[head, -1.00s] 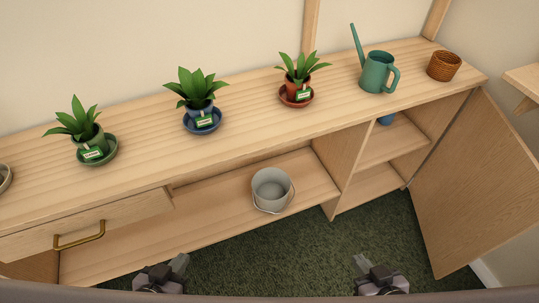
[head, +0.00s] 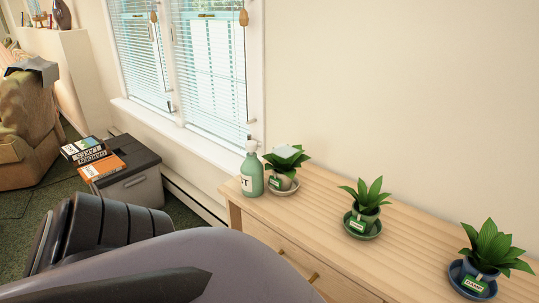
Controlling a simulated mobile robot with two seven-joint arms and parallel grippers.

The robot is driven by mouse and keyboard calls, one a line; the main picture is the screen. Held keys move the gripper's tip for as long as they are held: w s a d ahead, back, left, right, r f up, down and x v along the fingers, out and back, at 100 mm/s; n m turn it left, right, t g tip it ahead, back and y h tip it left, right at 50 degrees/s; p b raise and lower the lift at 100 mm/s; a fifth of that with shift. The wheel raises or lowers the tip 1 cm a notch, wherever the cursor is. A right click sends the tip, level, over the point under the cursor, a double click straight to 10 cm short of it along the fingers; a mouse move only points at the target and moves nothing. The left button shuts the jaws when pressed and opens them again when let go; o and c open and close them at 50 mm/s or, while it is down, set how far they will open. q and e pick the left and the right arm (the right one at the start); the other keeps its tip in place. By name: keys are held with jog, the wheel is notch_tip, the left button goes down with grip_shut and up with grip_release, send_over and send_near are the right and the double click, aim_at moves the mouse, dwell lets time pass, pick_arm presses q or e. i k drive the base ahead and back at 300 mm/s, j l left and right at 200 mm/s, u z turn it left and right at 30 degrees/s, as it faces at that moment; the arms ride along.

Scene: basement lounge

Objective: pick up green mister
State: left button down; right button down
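The green mister (head: 252,172) is a green bottle with a pale top and partly visible lettering. It stands upright at the left end of the wooden bench top (head: 330,215), beside a potted plant in a pale pot (head: 283,172). A dark ribbed part and a grey curved part of my own body fill the lower left of the head view. Neither gripper's fingers show in the head view now.
A plant in a green pot (head: 364,208) and one in a blue pot (head: 487,262) stand further right on the bench. A grey storage box (head: 140,180) with books (head: 93,160) on it sits on the floor left of the bench. A window (head: 205,75) is behind.

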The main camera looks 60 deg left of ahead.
aim_at(252, 170)
jog(key=u, duration=2.05)
jog(key=i, duration=0.1)
jog(key=j+z, duration=0.05)
